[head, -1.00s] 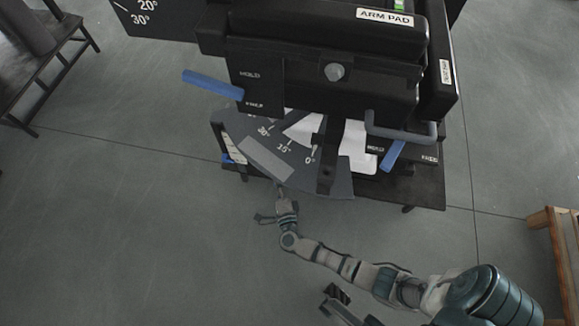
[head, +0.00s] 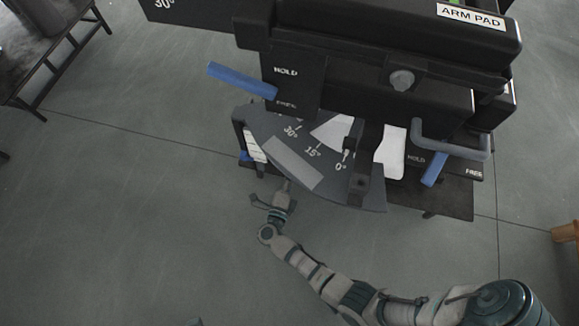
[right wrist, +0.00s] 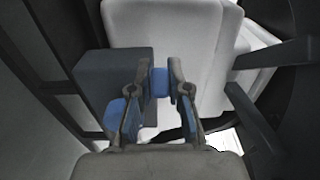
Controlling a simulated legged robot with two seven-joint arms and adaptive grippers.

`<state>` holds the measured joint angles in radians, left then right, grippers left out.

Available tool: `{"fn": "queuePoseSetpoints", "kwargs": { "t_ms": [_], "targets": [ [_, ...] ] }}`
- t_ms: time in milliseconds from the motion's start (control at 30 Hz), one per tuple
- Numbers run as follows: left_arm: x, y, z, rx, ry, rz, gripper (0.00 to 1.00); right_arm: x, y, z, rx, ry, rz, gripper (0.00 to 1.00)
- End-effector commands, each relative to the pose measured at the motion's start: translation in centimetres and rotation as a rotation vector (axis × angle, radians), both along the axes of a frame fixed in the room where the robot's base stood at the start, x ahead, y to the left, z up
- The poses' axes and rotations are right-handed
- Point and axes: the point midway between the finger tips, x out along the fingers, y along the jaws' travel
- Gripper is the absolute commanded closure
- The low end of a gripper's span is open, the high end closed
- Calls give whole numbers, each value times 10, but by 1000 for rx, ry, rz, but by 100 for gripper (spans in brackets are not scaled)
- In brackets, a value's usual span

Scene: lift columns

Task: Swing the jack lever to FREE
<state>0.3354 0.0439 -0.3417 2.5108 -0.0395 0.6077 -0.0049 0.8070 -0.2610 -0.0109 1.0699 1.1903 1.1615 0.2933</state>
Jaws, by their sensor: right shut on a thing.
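Blue levers with HOLD and FREE marks show in the head view: one at the left of the black machine (head: 242,80), one at its lower right (head: 434,169). The left one lies nearer HOLD. A small blue piece (head: 244,156) shows left of the grey angle plate (head: 352,196). My right gripper (head: 270,203) is just below that plate. In the right wrist view its fingers (right wrist: 160,84) are shut on a blue handle (right wrist: 160,82) beside a dark grey block (right wrist: 110,72). I cannot tell which lever this handle belongs to. My left gripper is out of view.
The black machine with its ARM PAD label (head: 471,15) fills the upper right. A dark bench (head: 50,60) stands at the upper left and a wooden piece (head: 566,236) at the right edge.

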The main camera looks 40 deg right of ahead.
Motion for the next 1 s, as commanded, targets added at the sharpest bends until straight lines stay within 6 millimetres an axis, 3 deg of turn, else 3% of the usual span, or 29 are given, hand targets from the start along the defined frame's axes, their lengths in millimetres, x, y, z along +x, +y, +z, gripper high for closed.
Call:
{"fn": "queuePoseSetpoints", "kwargs": {
  "t_ms": [267, 300, 367, 400, 767, 1000],
  "targets": [
    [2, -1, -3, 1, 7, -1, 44, -5, -6, -6, 2, 10, -16, 100],
    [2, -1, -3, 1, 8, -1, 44, -6, -6, -6, 2, 10, -17, 76],
    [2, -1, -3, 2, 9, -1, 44, -5, -6, -6, 1, 9, -15, 61],
    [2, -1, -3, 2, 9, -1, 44, -5, -5, -5, 1, 8, -14, 58],
    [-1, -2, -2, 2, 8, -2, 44, -6, 5, -2, 1, 3, -6, 58],
    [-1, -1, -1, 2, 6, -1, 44, -32, 45, -4, 4, 7, -7, 58]
  ]
}}
